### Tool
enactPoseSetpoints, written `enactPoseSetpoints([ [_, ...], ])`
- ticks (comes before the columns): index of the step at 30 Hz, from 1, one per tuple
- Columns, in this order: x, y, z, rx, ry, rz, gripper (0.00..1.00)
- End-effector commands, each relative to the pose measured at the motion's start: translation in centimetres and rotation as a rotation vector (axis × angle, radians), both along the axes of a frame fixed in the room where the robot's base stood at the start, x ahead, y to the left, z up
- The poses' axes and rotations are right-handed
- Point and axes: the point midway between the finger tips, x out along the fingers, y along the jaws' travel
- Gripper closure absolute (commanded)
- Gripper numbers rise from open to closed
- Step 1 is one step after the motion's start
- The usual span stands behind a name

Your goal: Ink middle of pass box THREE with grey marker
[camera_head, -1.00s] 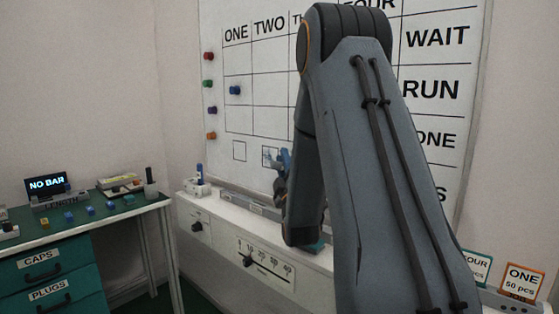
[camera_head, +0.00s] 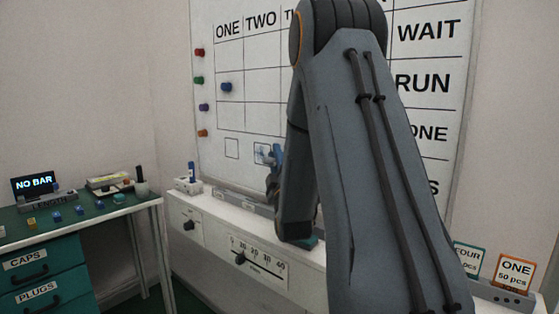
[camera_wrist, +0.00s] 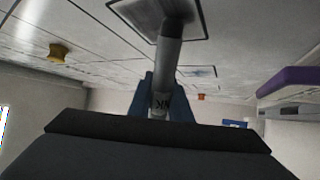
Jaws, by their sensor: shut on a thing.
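My gripper (camera_wrist: 160,92) is shut on the grey marker (camera_wrist: 169,58), which points up toward the whiteboard (camera_head: 245,120) in the wrist view. The marker's end overlaps an outlined box (camera_wrist: 195,28) that has a dark patch inside; I cannot tell ink from shadow, or whether the tip touches. In the head view, the box under ONE (camera_head: 231,148) looks blank and the box under TWO (camera_head: 259,153) has blue marks. My gripper (camera_head: 274,172) is partly visible there; my arm hides the area under THREE.
A ledge (camera_head: 225,225) with a slider scale runs below the board. A small holder (camera_head: 187,186) with a blue marker stands at its left end. Coloured magnets (camera_head: 203,107) line the board's left edge. A green-topped bench (camera_head: 100,212) stands at left. Cards (camera_head: 514,272) stand at right.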

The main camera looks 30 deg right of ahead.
Motion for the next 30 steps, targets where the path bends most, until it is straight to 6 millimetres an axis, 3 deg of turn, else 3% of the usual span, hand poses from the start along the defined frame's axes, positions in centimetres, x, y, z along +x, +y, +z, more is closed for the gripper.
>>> enactPoseSetpoints([
  [21,4.0,1.6,0.0,0.001,-0.001,-0.001,1.0],
  [30,4.1,1.7,0.0,0.001,0.0,-0.001,1.0],
])
